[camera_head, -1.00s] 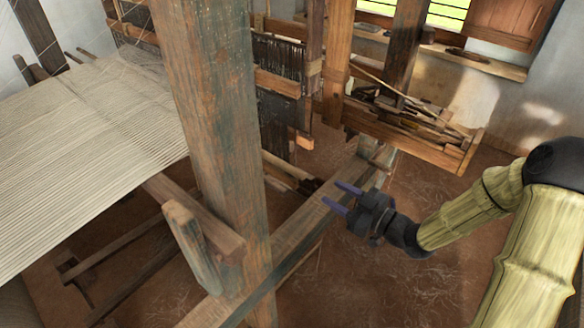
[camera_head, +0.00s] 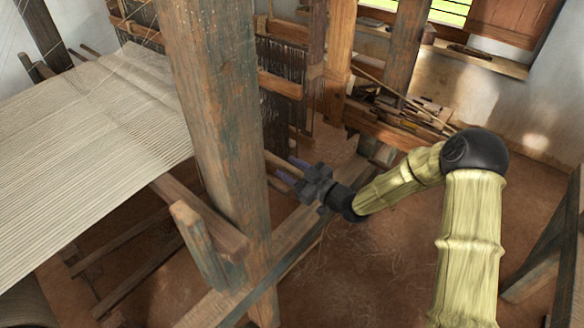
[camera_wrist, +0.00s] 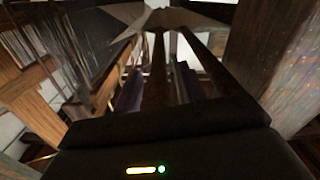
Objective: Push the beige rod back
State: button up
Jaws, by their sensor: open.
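My gripper (camera_head: 288,170) is in the head view, its two purple fingers apart and empty, pointing left into the loom just right of the big upright post (camera_head: 215,120). The fingers also show in the wrist view (camera_wrist: 159,88), with dark bars running away between and beyond them. I cannot tell for sure which piece is the beige rod. One long thin light stick (camera_head: 395,91) lies slanted over the tray at the back, apart from my gripper. No rod is clearly seen touching the fingers.
The pale warp sheet (camera_head: 90,150) stretches out on the left. A long low beam (camera_head: 295,235) runs along the floor below my gripper. Dark hanging heddles (camera_head: 282,110) stand behind it. A wooden tray of sticks (camera_head: 400,128) is at the back.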

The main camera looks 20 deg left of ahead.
jog(key=shift+c, duration=0.3)
grip_shut()
jog(key=shift+s+a+b, duration=0.25)
jog(key=shift+s+b, duration=0.2)
jog(key=shift+s, duration=0.1)
jog(key=shift+s+a+b, duration=0.25)
jog(key=shift+s+b, duration=0.15)
jog(key=shift+s, duration=0.1)
jog(key=shift+o, duration=0.3)
grip_release()
jog(key=shift+s+a, duration=0.1)
jog(key=shift+s, duration=0.1)
jog(key=shift+f, duration=0.1)
